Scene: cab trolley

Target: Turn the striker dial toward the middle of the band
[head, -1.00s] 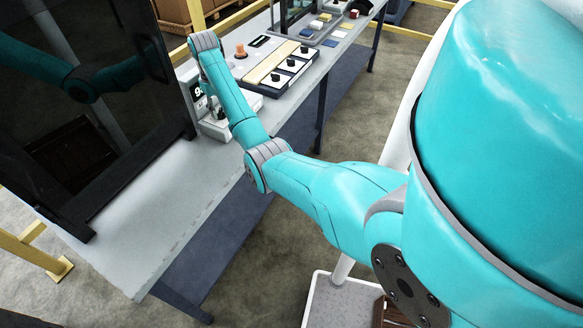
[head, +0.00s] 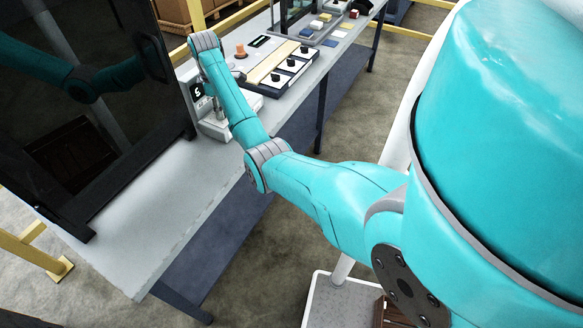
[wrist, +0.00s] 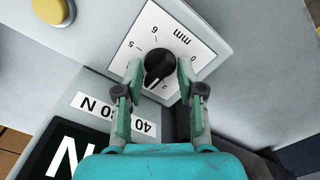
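The striker dial (wrist: 158,62) is a round black knob on a white scale plate (wrist: 150,32) marked in mm, with 0, 2, 5 and 6 legible. Its pointer is toward the lower left in the wrist view, near the 2. A white band label (wrist: 96,107) ending in "N" is partly hidden by the left finger. The device's dark display (wrist: 60,155) shows a large N. It also shows in the head view (head: 197,90), with one small digit legible.
A yellow button (wrist: 52,10) is at the wrist view's upper left. In the head view, a board with several black knobs (head: 276,77) and an orange knob (head: 240,50) stand farther along the bench. A dark panel (head: 90,130) stands at left. The near bench top (head: 150,225) is clear.

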